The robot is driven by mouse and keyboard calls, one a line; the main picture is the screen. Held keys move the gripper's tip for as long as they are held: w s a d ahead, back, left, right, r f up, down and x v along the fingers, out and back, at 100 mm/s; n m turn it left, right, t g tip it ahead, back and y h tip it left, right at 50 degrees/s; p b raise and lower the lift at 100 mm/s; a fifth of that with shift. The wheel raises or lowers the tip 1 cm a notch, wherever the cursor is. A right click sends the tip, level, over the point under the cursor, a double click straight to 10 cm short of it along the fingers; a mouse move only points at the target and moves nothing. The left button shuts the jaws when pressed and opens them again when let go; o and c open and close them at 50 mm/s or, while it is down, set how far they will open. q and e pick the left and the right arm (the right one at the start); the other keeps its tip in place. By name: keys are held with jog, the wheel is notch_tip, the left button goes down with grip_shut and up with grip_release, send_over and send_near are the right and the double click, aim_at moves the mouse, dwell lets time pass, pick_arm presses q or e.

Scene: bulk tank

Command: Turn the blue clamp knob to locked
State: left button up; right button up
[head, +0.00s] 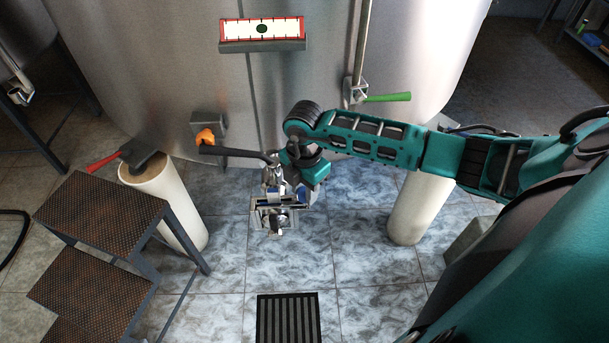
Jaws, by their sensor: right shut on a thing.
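My right gripper (288,178) is at the tank's metal outlet fitting (276,209), at its right side, below the black lever (235,152). My teal wrist and the fitting cover much of the contact, and the fingertips are hard to make out. The gripper is shut on what appears to be the blue clamp knob. The knob itself is largely hidden, so I cannot read its turn or any locked mark. My left gripper is not in view.
Metal steps (100,215) and a white leg (168,195) stand left. A floor drain (288,318) lies in open tiled floor.

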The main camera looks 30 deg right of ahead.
aim_at(304, 191)
jog(key=o, duration=1)
jog(key=shift+o, duration=0.2)
notch_tip(304, 191, up, 13)
jog(key=p, duration=0.1)
